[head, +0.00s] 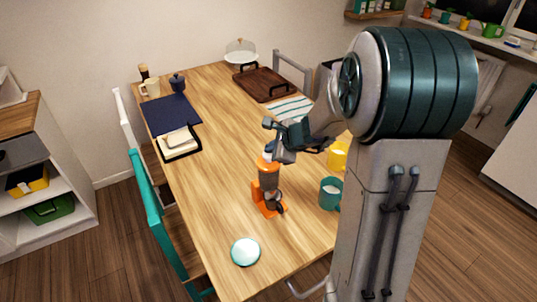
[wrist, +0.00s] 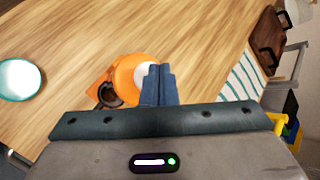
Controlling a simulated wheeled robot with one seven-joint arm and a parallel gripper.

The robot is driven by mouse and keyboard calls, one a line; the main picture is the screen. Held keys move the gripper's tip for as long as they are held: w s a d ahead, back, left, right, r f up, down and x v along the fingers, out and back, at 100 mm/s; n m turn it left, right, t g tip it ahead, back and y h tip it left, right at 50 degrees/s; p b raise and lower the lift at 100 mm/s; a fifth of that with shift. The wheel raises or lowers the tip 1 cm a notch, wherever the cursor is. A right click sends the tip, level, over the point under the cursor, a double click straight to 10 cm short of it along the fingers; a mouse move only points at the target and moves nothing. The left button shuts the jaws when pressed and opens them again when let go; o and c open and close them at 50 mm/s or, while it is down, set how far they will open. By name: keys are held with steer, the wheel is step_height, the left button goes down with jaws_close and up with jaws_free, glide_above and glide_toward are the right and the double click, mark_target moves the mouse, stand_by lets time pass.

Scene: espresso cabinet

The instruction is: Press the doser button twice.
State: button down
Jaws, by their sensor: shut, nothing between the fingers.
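An orange doser (head: 268,184) with a dark grey middle stands upright on the wooden table. In the wrist view its round orange top (wrist: 125,72) is seen from above, with a white button (wrist: 142,73) in the middle, partly hidden by my fingers. My gripper (head: 269,152) is shut and empty, right over the doser's top. In the wrist view its blue-grey fingertips (wrist: 159,68) overlap the button's right side. I cannot tell whether they touch it or whether it is pushed down.
A teal mug (head: 331,194) and a yellow cup (head: 338,155) stand right of the doser. A pale round dish with a teal rim (head: 245,252) lies near the front. A striped cloth (head: 290,108) and a brown tray (head: 262,85) lie further back. The tabletop left of the doser is clear.

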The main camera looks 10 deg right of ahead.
steer(key=shift+f+b, duration=0.85)
stand_by(0.6)
steer(key=shift+r, duration=0.15)
steer(key=shift+r+p, duration=1.05)
steer(key=shift+r, duration=0.1)
steer(key=shift+r, duration=0.1)
step_height(320, 180, up, 5)
steer(key=p, duration=0.4)
stand_by(0.4)
